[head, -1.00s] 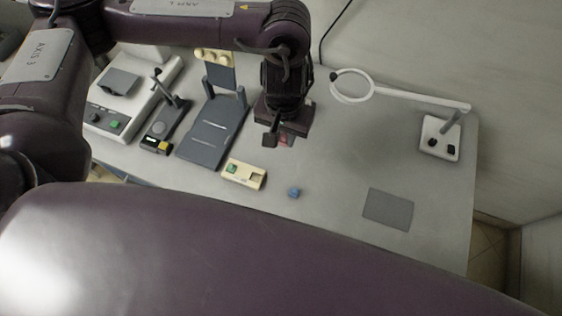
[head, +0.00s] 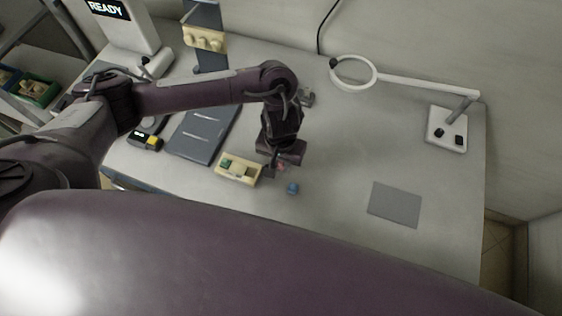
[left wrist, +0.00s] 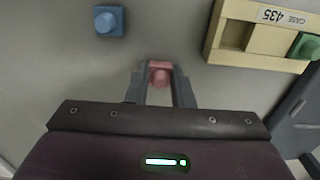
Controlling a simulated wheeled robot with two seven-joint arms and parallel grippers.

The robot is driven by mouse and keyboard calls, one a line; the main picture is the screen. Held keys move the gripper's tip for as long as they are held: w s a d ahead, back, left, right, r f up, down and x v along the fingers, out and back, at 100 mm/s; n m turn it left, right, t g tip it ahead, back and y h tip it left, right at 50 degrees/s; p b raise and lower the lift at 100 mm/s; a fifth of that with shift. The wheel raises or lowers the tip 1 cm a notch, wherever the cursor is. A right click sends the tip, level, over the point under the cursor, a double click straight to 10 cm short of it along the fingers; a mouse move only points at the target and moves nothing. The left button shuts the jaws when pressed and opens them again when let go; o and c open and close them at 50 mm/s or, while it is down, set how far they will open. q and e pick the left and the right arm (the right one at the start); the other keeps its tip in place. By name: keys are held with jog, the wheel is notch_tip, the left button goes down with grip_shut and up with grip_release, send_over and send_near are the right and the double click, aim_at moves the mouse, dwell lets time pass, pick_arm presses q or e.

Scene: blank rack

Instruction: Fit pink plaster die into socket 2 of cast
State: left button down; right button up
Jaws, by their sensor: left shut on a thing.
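My left gripper (head: 279,170) is shut on the pink plaster die (left wrist: 160,73) and holds it above the table, just right of the cast. In the left wrist view the die sits between the two fingertips; in the head view only a bit of pink shows. The cream cast (head: 239,171) lies on the table with a label reading CASE 435 in the left wrist view (left wrist: 283,17). A green die (head: 226,163) sits at its left end, and open recesses show beside it. A blue die (head: 292,188) stands loose on the table. My right gripper is not in view.
A grey mat (head: 395,204) lies at the right. A ring magnifier (head: 353,72) stands at the back right. A dark grey stand (head: 204,132) and a small black-and-yellow box (head: 147,140) are left of the cast.

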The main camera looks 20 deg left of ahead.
pick_arm(q)
jog(key=shift+f, duration=0.1)
jog(key=c, duration=1.3)
grip_release()
jog(key=shift+o, duration=0.2)
